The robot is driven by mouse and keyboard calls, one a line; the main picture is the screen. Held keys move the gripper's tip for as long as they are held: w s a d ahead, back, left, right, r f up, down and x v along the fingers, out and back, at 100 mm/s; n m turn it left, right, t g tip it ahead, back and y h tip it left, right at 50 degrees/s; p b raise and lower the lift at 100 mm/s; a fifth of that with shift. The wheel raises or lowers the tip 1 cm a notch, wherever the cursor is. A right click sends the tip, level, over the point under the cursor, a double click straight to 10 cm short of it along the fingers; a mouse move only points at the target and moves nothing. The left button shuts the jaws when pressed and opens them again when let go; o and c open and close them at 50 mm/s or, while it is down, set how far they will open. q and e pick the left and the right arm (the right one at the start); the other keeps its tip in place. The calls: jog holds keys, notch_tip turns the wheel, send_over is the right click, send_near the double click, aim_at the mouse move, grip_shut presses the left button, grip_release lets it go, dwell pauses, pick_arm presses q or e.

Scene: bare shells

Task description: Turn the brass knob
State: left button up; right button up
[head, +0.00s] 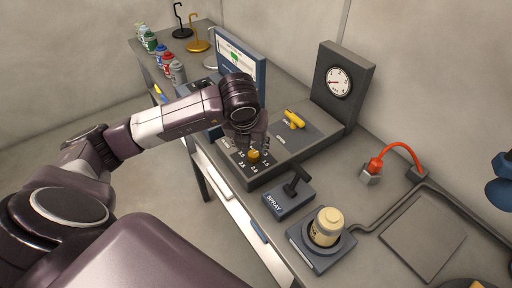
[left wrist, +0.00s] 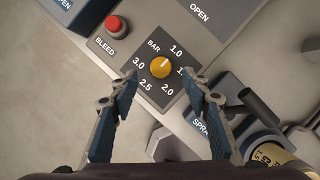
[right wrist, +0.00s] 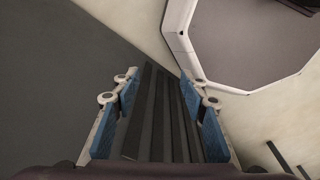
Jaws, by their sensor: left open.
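The brass knob (head: 253,155) sits on a dark dial plate with numbers around it, at the front of a grey console. In the left wrist view the knob (left wrist: 160,67) shows whole, with "BAR" and the marks 1.0, 2.0, 2.5 and 3.0 around it. A light pointer line on it points to the upper right. My left gripper (left wrist: 157,82) is open over the dial, its fingers either side of the knob and apart from it. In the head view my left gripper (head: 247,146) partly hides the dial. My right gripper (right wrist: 160,87) is open and empty, away from the console.
A red BLEED button (left wrist: 116,25) is beside the dial. A yellow lever (head: 294,119) and a gauge (head: 339,82) stand behind. A SPRAY switch (head: 289,194) and a cream canister (head: 327,225) in a holder are to the right.

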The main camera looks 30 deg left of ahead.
aim_at(253, 154)
pick_arm(q)
jog(key=p+x, duration=0.1)
jog(key=x, duration=0.3)
jog(key=shift+s, duration=0.15)
jog(key=shift+x, duration=0.9)
jog(key=shift+f, duration=0.1)
jog(key=c, duration=1.1)
jog(key=shift+c, duration=0.3)
pick_arm(e)
jog(key=s, duration=0.1)
jog(key=s+r, duration=0.1)
jog(key=shift+s+r, duration=0.25)
jog(key=shift+s, duration=0.1)
